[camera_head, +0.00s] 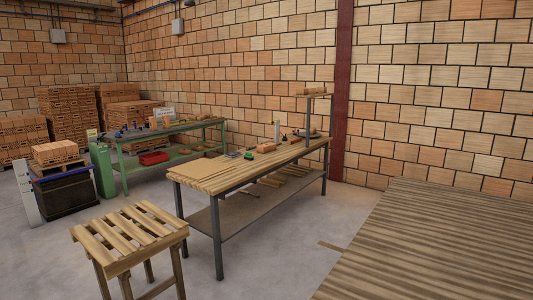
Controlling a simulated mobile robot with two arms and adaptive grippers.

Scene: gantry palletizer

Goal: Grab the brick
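A small orange-brown brick (266,147) lies on the near wooden workbench (205,176), toward the middle of its top. Another brick-like block (310,91) rests on the small raised shelf at the bench's far right end. Another orange block (157,122) sits on the green table (186,127) behind. Large stacks of bricks (67,121) stand at the back left, and a smaller pile of bricks (56,152) is in front of them. I cannot tell which brick is meant. Neither of my grippers is in view.
A slatted wooden stool (128,231) stands in front of the workbench. A broad slatted wooden surface (430,245) fills the lower right. A dark bin (66,196) stands at left, and a red tray (153,158) is on the green table's lower shelf. Grey floor is clear between them.

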